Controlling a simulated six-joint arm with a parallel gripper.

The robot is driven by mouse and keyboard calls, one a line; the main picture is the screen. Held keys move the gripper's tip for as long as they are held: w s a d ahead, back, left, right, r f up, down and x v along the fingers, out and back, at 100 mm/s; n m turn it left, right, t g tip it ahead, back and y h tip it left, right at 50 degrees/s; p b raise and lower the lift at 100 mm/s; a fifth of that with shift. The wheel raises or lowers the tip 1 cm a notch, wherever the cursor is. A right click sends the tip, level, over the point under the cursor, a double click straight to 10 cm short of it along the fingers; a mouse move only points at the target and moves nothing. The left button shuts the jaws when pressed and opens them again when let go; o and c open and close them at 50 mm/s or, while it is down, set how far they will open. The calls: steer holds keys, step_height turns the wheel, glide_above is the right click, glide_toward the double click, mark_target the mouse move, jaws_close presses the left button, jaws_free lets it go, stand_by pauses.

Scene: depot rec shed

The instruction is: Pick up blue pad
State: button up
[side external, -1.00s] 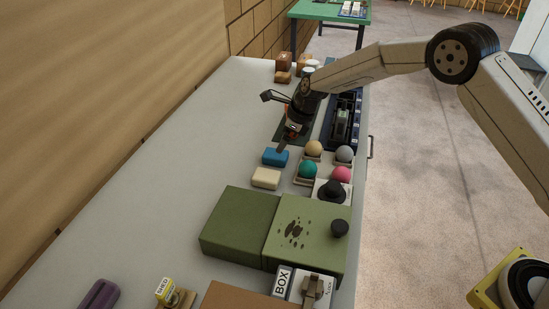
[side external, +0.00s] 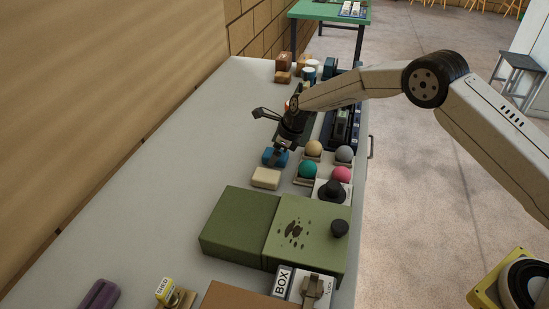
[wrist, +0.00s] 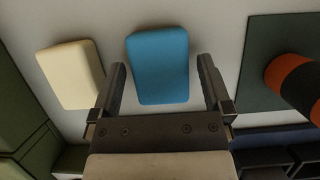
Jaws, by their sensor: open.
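The blue pad (side external: 270,157) lies flat on the grey table beside a cream pad. In the wrist view the blue pad (wrist: 159,65) sits in line with the space between my two fingers, its near end reaching between the fingertips. My gripper (wrist: 161,75) is open and empty, one finger on each side of the pad, with a gap showing at the right finger. In the side view my gripper (side external: 277,158) is right at the blue pad and hides part of it. I cannot tell the remaining height.
The cream pad (wrist: 72,74) lies just left of the blue pad in the wrist view. A black and orange cylinder (wrist: 297,82) rests on a dark mat (wrist: 255,62) to the right. Several coloured balls, including a teal ball (side external: 307,169), and a green box (side external: 240,222) stand nearby.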

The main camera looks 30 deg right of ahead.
steer(key=shift+w+a+f, duration=0.1)
steer(key=shift+f, duration=0.25)
stand_by(0.3)
steer(key=c, duration=1.1)
